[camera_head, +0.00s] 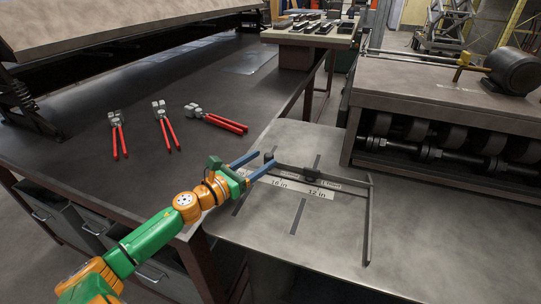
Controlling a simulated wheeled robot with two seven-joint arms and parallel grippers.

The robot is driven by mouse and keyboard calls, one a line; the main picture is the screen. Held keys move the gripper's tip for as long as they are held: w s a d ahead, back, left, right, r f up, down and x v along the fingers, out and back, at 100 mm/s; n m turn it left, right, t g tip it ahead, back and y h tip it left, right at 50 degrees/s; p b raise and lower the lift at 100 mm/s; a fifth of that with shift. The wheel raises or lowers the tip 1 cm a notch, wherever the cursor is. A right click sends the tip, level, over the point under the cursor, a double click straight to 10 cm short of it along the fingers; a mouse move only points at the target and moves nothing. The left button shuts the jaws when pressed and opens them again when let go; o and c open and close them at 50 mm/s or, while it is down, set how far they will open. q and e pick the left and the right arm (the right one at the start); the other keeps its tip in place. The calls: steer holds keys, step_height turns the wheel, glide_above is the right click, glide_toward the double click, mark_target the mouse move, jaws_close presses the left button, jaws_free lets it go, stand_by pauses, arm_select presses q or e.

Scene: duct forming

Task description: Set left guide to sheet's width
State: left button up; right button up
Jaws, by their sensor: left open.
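My left gripper (267,157) reaches in from the left over the table of the forming machine. Its two blue fingers are spread apart. A small dark knob (268,155) at the left end of a dark crossbar (290,168) shows at the fingertips; I cannot tell whether they touch it. A dark guide bar (367,225) runs toward the front from the crossbar's right end. A pale scale plate (300,189) marked "16 in" and "12 in" lies beside the crossbar, partly behind the gripper. I cannot clearly make out the left guide. My right gripper is out of view.
Dark slots (298,216) cut the metal table. The roller machine (445,115) stands at the back right. Red-handled tools (166,128) lie on the dark workbench (75,165) at left. The table's front is clear.

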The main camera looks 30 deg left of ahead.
mark_target(266, 157)
arm_select(q)
steer(key=shift+w+d, duration=0.15)
steer(key=shift+w, duration=0.8)
steer(key=shift+w+d, duration=0.15)
steer(key=shift+w, duration=0.75)
jaws_close()
